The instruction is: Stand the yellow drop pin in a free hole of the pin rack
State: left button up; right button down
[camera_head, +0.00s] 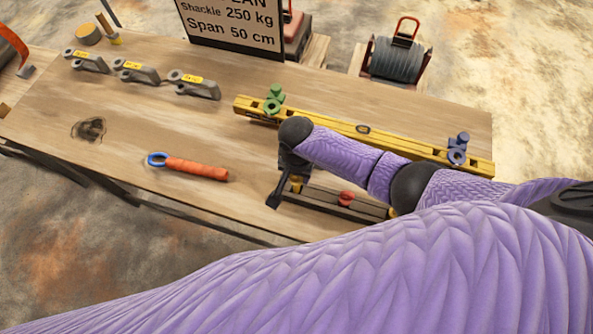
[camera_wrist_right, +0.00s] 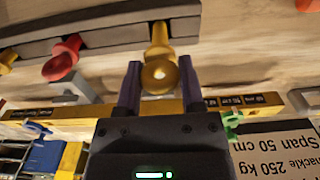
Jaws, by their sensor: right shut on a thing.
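In the head view the right gripper (camera_head: 285,190) is over the left end of the rack (camera_head: 365,207), and a bit of the yellow pin (camera_head: 297,184) shows. A red pin (camera_head: 346,198) stands in the rack, with another yellow pin (camera_wrist_right: 9,56) beyond it. My left gripper is out of view.
An orange-handled tool (camera_head: 195,169) lies left of the gripper. The left middle of the table is clear.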

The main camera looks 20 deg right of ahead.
jog(key=shift+f+b, duration=1.05)
jog(key=shift+f, duration=0.35)
jog(key=shift+c, duration=0.6)
grip_release()
notch_tip(320, 180, up, 10)
jog(key=p, duration=0.4)
